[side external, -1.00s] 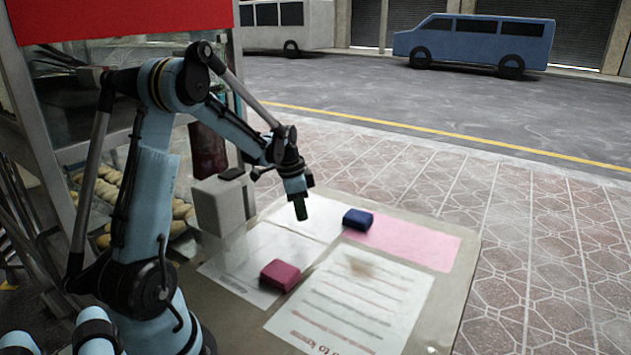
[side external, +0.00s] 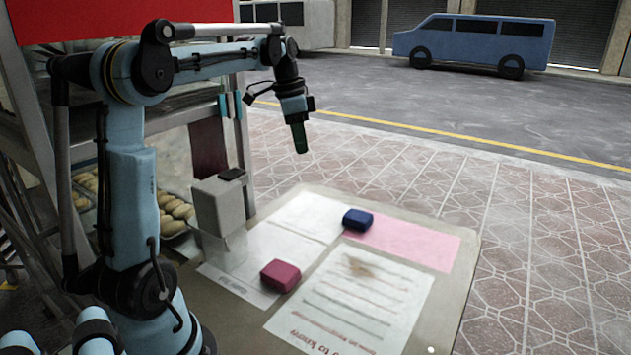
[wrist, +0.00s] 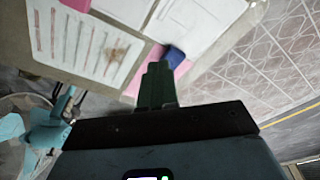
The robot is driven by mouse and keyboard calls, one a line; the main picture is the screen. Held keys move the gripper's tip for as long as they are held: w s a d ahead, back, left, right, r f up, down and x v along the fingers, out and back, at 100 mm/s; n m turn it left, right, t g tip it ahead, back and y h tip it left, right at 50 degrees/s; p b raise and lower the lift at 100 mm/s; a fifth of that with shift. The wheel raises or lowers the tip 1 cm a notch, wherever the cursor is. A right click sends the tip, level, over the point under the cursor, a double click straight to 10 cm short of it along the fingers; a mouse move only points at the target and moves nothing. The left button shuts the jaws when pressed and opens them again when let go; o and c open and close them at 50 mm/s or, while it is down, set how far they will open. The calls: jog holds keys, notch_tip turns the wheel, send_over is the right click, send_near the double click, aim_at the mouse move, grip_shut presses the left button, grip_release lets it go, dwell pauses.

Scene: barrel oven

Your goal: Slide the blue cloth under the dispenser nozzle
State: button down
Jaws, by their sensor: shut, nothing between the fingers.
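The blue cloth (side external: 357,219), a small folded dark blue block, lies on the table at the left end of a pink sheet. It also shows in the wrist view (wrist: 174,54), just beyond my fingertips. The dispenser (side external: 218,205) is a pale grey box with a dark top, left of the cloth at the table's left side. I cannot make out its nozzle clearly. My gripper (side external: 300,140) points down, shut and empty, well above the table and up-left of the cloth in the side view. Its green fingers (wrist: 156,86) are together in the wrist view.
A dark red folded cloth (side external: 280,275) lies nearer, in front of the dispenser. A printed sheet (side external: 350,300), the pink sheet (side external: 415,243) and white sheets (side external: 295,220) cover the table (side external: 455,290). The oven's metal frame stands at the left.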

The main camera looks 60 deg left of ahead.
aim_at(361, 215)
jog(key=s+d+r+n+t+y, duration=0.1)
jog(key=s+d+r+t, duration=0.1)
jog(key=d, duration=0.6)
jog(key=s+d+r+n+t, duration=0.1)
jog(key=s+d+r+n, duration=0.1)
jog(key=d, duration=0.7)
jog(key=w+a+f+m+g, duration=0.1)
jog(key=w+a+f, duration=0.1)
jog(key=a+f, duration=0.3)
jog(key=w+a+f+g, duration=0.1)
jog(key=w+a+f, duration=0.2)
jog(key=a+f, duration=0.3)
jog(key=w+a+f+m, duration=0.1)
jog(key=a+f, duration=0.4)
jog(key=f, duration=0.6)
jog(key=shift+w+a+m+g+h, duration=0.2)
jog(key=shift+w+m+g+h, duration=0.15)
jog(key=shift+w, duration=0.4)
jog(key=shift+w+d+f, duration=0.1)
jog(key=shift+w, duration=0.25)
jog(key=w+d, duration=0.1)
jog(key=w, duration=0.2)
jog(key=w+d, duration=0.1)
jog(key=w, duration=0.3)
jog(key=w+d, duration=0.1)
jog(key=w, duration=0.2)
jog(key=shift+w+d, duration=0.35)
jog(key=shift+d, duration=0.05)
jog(key=shift+f, duration=0.8)
